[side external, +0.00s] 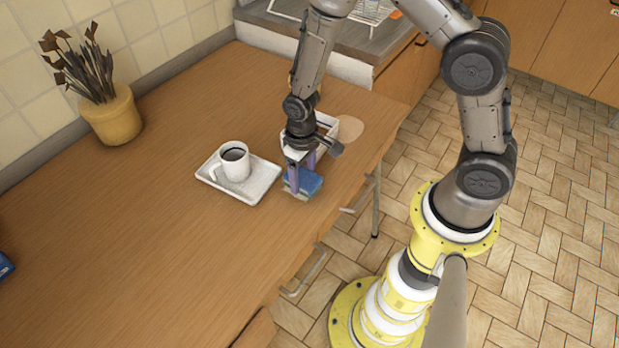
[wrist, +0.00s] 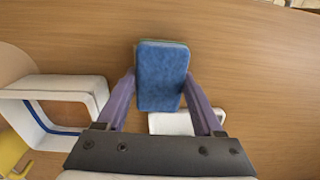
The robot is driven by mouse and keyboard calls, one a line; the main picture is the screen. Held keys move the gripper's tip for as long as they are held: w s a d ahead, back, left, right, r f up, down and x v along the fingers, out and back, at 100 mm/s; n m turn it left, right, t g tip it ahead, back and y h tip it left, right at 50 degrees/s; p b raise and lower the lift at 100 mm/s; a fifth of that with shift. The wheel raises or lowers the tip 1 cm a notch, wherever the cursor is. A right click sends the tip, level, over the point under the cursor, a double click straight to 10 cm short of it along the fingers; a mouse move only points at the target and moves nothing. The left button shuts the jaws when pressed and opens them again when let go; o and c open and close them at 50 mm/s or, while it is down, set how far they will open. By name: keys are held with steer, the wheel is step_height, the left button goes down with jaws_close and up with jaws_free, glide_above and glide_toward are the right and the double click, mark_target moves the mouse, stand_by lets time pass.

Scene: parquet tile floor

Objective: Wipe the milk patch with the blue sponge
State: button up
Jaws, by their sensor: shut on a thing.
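The blue sponge (side external: 304,181) is between the fingers of my gripper (side external: 303,175), which is shut on it. In the wrist view the sponge (wrist: 162,76) sits upright in the picture between the two purple fingers (wrist: 160,95). It is low over the wooden table, just right of the white tray in the side view; I cannot tell if it touches the wood. A pale, flat, roundish patch (side external: 350,130) lies beyond my gripper near the table's far right end; it looks like the milk patch. It also shows at the wrist view's left edge (wrist: 14,63).
A white tray (side external: 258,186) holding a white cup (side external: 235,162) of dark liquid is beside the sponge. An open white box-like frame (wrist: 55,84) stands between my gripper and the pale patch. A yellow plant pot (side external: 112,118) is at the back left.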

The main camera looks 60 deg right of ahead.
mark_target(317, 183)
steer(key=shift+w+f, duration=0.15)
steer(key=shift+w, duration=1.95)
steer(key=shift+d+f, duration=0.1)
steer(key=shift+f, duration=0.05)
steer(key=shift+s, duration=0.1)
steer(key=shift+s+f, duration=0.15)
steer(key=shift+s, duration=1.85)
steer(key=shift+s+f, duration=0.15)
steer(key=shift+s, duration=1.8)
steer(key=shift+w+r, duration=0.2)
steer(key=shift+w, duration=2.05)
steer(key=shift+c, duration=0.7)
steer(key=shift+w+f, duration=0.15)
steer(key=shift+w, duration=1.7)
steer(key=shift+s+r, duration=0.1)
steer(key=shift+r, duration=2.95)
